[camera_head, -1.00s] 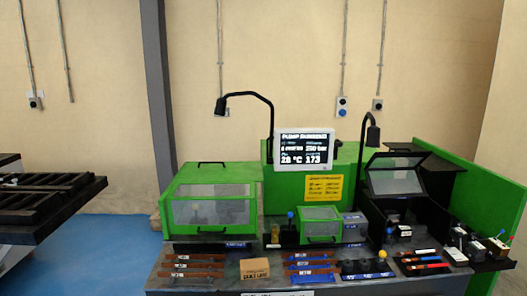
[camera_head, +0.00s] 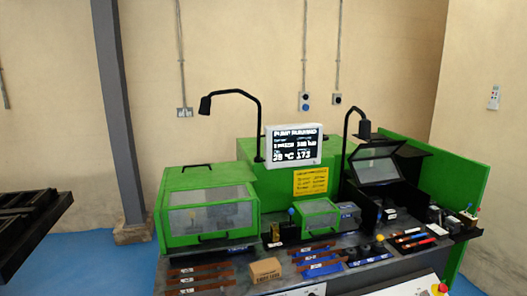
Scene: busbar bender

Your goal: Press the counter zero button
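The green busbar bender bench stands ahead, with a lit display (camera_head: 293,145) at its back that shows a status page with 28 °C and 173. A white control panel (camera_head: 412,287) is cut off by the lower edge on the bench's front. I cannot pick out which control is the counter zero button; labels are too small to read. Neither of my grippers is in view.
A green box with a clear window (camera_head: 210,205) stands left on the bench. A small cardboard box (camera_head: 265,271), copper bars and tools lie along the front. Two black lamps arch over the bench. A dark rack (camera_head: 30,225) stands far left, with open blue floor between.

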